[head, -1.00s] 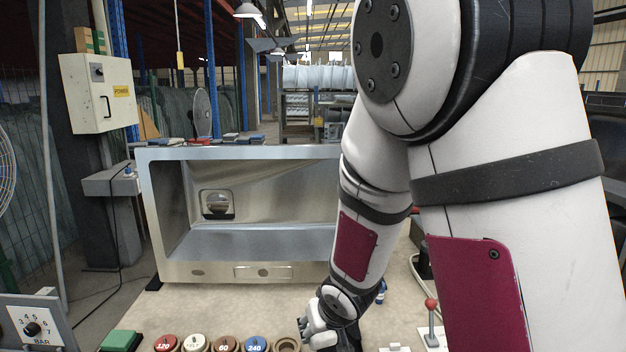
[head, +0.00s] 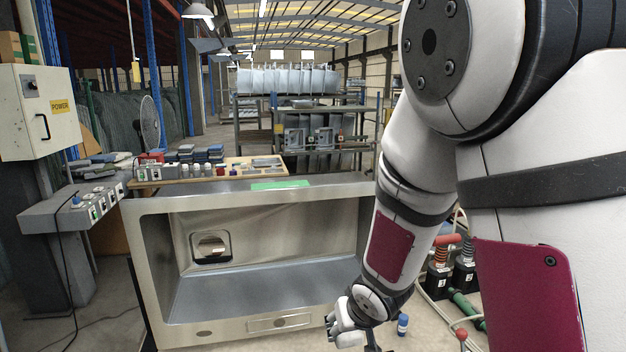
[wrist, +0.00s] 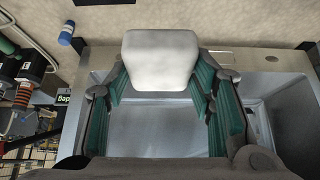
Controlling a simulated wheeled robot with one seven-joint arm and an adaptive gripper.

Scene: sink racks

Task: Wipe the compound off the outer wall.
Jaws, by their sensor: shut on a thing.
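The steel sink (head: 150,262) rests on its side with its open basin facing me. A flat green patch (head: 280,184) shows on its upward outer wall in the head view. It looks like the compound, but I cannot tell its thickness. My gripper (wrist: 158,82) is shut on a white, rounded block (wrist: 160,52), held between its green-padded fingers in the wrist view. In the head view the block (head: 345,330) is small and low, in front of the sink's lower right corner. It appears apart from the sink and from the green patch.
A wooden tray (head: 225,172) of small items stands behind the sink. A control box (head: 80,212) is at left. The space above the sink's upward wall looks clear.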

